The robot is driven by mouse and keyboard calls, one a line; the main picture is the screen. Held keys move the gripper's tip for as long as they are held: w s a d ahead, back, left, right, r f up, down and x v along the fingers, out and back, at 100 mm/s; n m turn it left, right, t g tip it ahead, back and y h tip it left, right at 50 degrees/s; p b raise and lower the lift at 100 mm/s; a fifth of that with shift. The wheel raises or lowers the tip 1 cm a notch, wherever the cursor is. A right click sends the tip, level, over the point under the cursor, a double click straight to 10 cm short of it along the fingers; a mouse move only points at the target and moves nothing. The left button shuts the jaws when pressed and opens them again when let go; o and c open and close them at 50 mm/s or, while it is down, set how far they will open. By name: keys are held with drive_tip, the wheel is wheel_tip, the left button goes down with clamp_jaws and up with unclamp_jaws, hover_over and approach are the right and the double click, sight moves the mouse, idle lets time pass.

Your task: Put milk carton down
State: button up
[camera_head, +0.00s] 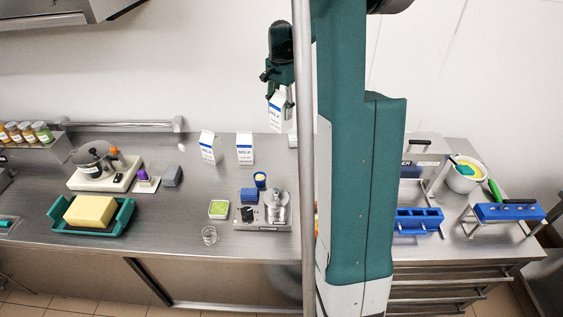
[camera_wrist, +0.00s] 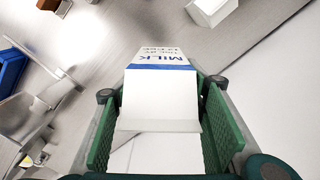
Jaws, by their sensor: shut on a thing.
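My gripper (camera_head: 281,90) is shut on a white milk carton (camera_head: 279,110) with a blue band and MILK lettering. In the head view it holds the carton near the back wall, above the rear of the steel counter (camera_head: 185,224). In the wrist view the carton (camera_wrist: 162,92) sits between the two green finger pads of my gripper (camera_wrist: 163,125). Whether its base touches the counter cannot be told. Two more milk cartons stand at the back of the counter, a left one (camera_head: 208,147) and a right one (camera_head: 245,149).
A scale-like device (camera_head: 263,217), a blue cup (camera_head: 260,179), a green-filled container (camera_head: 219,209) and a glass (camera_head: 209,235) stand in front. A teal tray (camera_head: 63,226) with a yellow block is at left. A white box (camera_head: 292,138) is beside the held carton. My column hides part of the counter.

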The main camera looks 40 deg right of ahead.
sight(281, 127)
wheel_tip(281, 127, down, 9)
drive_tip(key=shift+f, duration=0.1)
idle(0.5)
wheel_tip(281, 127, down, 6)
idle(0.5)
drive_tip(key=shift+f, duration=0.2)
drive_tip(key=shift+f, duration=1.7)
drive_tip(key=shift+f, duration=0.2)
drive_tip(key=o, duration=1.2)
drive_tip(key=shift+r, duration=0.25)
